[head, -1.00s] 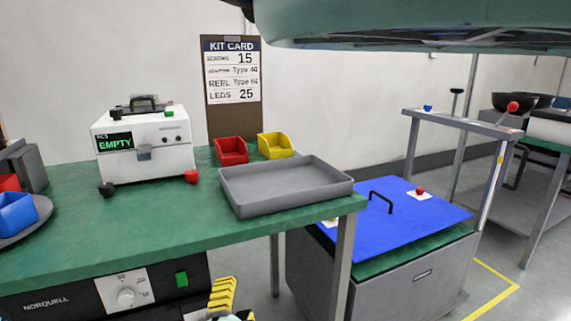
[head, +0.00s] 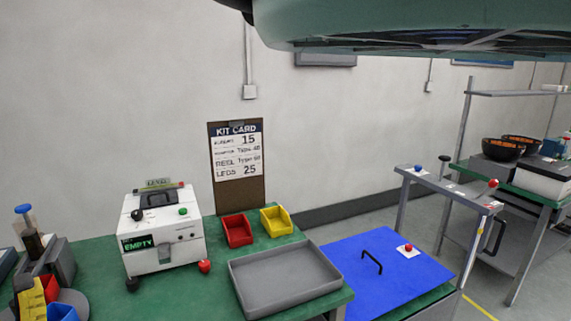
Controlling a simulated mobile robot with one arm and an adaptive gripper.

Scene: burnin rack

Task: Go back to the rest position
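My gripper does not show clearly in the head view, so its state is hidden. A large grey-green part of my own body hangs across the top right of the view. Below it is the green-topped bench (head: 100,252) with a white box-shaped device (head: 165,250) whose small display reads EMPTY. A grey tray (head: 285,278) lies empty at the bench's right end. A red bin (head: 237,230) and a yellow bin (head: 276,221) stand behind the tray. A kit card (head: 238,165) stands upright on a brown board behind them.
A blue-lidded cabinet (head: 385,270) with a black handle stands right of the bench. A grey frame (head: 447,187) with a red-knobbed lever rises behind it. Shelving with dark bowls (head: 502,148) is at the far right. Small colored bins (head: 50,290) crowd the bench's left end.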

